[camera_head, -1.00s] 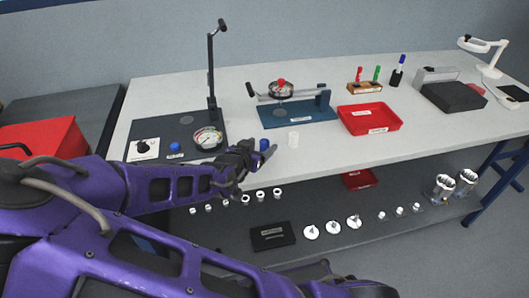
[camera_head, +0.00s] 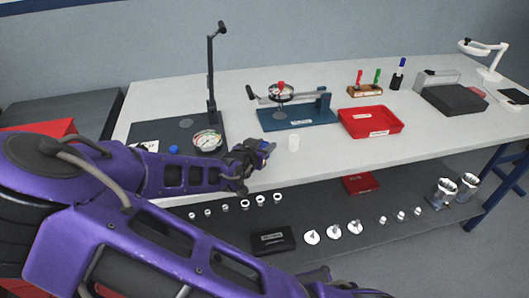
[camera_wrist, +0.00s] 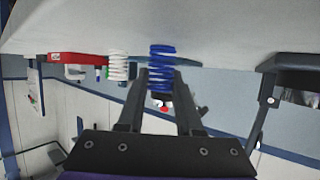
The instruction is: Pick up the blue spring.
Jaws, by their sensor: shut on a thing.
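The blue spring (camera_wrist: 161,65) is between my gripper's fingertips (camera_wrist: 160,82) in the wrist view, with coils showing beyond the tips. My gripper is shut on it. In the head view my gripper (camera_head: 262,147) is over the front part of the white table. Only a small bit of blue shows at its tip there, and the rest of the spring is hidden. Whether the spring is clear of the tabletop, I cannot tell. A white spring (camera_head: 293,142) stands upright just right of my gripper, apart from it. It also shows in the wrist view (camera_wrist: 118,66).
A dial gauge (camera_head: 207,141) on a dark base with a tall post stands to the left. A blue-based fixture (camera_head: 297,118) is behind the gripper. A red tray (camera_head: 370,122) is to the right. Several small parts lie on the lower shelf (camera_head: 400,178).

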